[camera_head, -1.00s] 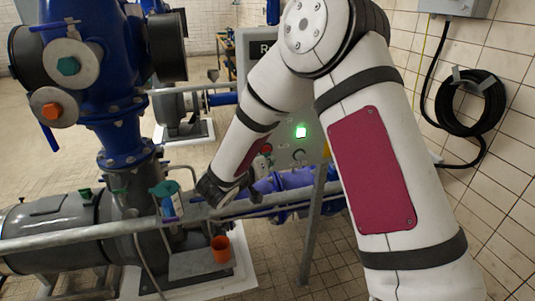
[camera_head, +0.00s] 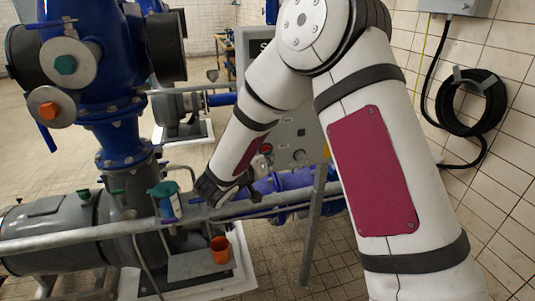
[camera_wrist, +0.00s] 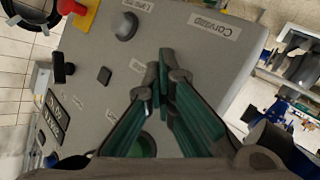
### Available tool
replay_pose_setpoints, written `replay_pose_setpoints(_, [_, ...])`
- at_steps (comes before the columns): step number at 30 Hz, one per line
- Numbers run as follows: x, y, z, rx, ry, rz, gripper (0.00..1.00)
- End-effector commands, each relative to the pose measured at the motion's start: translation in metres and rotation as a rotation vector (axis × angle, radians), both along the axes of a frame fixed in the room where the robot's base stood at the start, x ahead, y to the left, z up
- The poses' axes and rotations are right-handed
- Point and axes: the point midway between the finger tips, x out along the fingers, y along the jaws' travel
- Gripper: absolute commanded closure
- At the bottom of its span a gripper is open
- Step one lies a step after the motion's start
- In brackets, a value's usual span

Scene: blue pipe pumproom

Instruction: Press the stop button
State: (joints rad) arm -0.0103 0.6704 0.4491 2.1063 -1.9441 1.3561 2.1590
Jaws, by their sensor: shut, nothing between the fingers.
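The grey control panel (camera_head: 290,135) stands behind my arm in the head view. No label on that button is readable. In the wrist view, my gripper (camera_wrist: 163,70) is shut and empty in front of the panel (camera_wrist: 190,35). Its fingers hide part of the panel face, and a dark green round part (camera_wrist: 146,144) shows behind them. I cannot tell whether the fingertips touch the panel. The dark sign (camera_head: 261,46) on the panel's top shows an "S"; my arm hides the rest.
A metal railing (camera_head: 120,228) and blue pipe (camera_head: 290,181) run near my gripper. An orange cup (camera_head: 220,250) and spray bottle (camera_head: 167,203) stand left.

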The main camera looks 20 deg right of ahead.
Motion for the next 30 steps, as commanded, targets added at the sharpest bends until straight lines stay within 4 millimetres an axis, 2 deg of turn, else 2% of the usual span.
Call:
replay_pose_setpoints(13, [-0.007, 0.0, 0.0, 0.001, 0.001, 0.0, 1.0])
replay_pose_setpoints(30, [-0.058, 0.0, 0.001, 0.0, 0.002, 0.001, 1.0])
